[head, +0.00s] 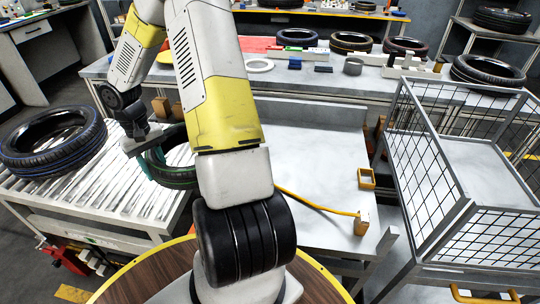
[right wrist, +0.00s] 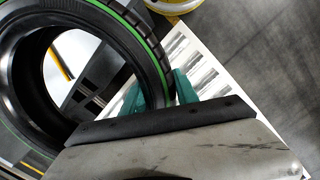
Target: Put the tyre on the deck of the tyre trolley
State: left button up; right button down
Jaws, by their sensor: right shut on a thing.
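A black tyre with a green stripe (head: 178,172) is at the right end of the roller conveyor (head: 105,190), partly hidden behind my right arm. My right gripper (head: 146,165) reaches it from the left, with teal fingers. In the right wrist view, the fingers (right wrist: 158,92) are on either side of the wall of the green-striped tyre (right wrist: 128,28), shut on it. Whether the tyre touches the rollers I cannot tell. A mesh-sided trolley with a bare grey deck (head: 480,165) stands at the right. My left gripper is not in view.
A blue-striped tyre (head: 52,140) lies on the conveyor's left part. A grey bench (head: 315,150) with a yellow cable (head: 310,203) lies between conveyor and trolley. Several tyres and parts are on the back table (head: 280,80). The trolley's mesh side (head: 425,155) faces the bench.

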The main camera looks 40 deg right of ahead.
aim_at(291, 171)
jog(key=j+z, duration=0.3)
jog(key=z, duration=0.15)
jog(key=k+j+z, duration=0.15)
jog(key=z, duration=0.35)
jog(key=k+j+z, duration=0.15)
jog(key=k+j, duration=0.15)
jog(key=k, duration=0.15)
jog(key=k+l+u, duration=0.1)
jog(key=l, duration=0.15)
jog(key=k+l+u, duration=0.15)
jog(key=i+l+u, duration=0.1)
jog(key=l, duration=0.25)
jog(key=i+l, duration=0.2)
jog(key=l, duration=0.15)
jog(key=i+l+u, duration=0.15)
jog(key=l, duration=0.2)
jog(key=i+l, duration=0.1)
jog(key=l, duration=0.25)
jog(key=u, duration=0.05)
